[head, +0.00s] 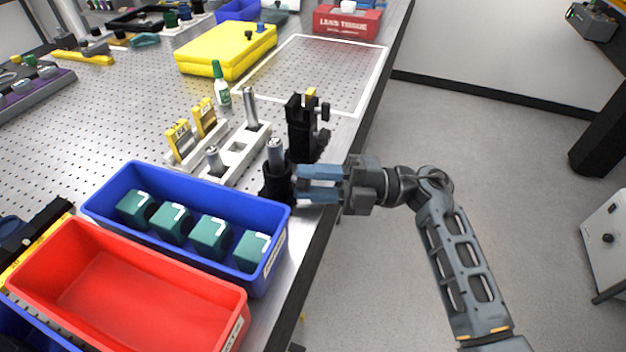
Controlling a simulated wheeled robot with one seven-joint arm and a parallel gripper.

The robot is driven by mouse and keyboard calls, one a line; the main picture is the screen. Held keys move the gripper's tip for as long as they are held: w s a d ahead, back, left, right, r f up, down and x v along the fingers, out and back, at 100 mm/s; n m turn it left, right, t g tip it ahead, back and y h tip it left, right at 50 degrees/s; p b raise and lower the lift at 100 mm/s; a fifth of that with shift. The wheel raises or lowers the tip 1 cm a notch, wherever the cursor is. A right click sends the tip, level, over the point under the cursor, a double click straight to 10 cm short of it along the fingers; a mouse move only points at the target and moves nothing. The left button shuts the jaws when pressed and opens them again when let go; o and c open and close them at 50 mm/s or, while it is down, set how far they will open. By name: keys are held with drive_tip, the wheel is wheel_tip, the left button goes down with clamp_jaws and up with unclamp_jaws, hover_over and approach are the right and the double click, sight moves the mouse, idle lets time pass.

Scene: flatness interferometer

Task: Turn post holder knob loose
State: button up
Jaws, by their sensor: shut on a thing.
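A black post holder (277,185) stands upright near the table's right edge, with a silver post (275,152) rising from its top. My gripper (300,183) reaches in from the right with its two blue fingers level. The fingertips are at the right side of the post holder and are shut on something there. The knob is hidden between or behind the fingertips, so its turn cannot be seen.
A black mount (301,125) with side knobs stands just behind the fingers. A white rack (243,148) with posts lies to the left. A blue bin (150,234) with green cubes and an empty red bin (130,290) are in front. A white-outlined area (325,72) of the table is clear.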

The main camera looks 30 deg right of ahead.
drive_tip(key=shift+n, duration=0.5)
drive_tip(key=o, duration=1)
drive_tip(key=shift+o, duration=0.2)
drive_tip(key=r+b+v, duration=0.1)
drive_tip(key=v, duration=0.6)
drive_tip(key=shift+s+d+f, duration=0.2)
drive_tip(key=shift+d+f, duration=0.15)
drive_tip(key=shift+f, duration=0.05)
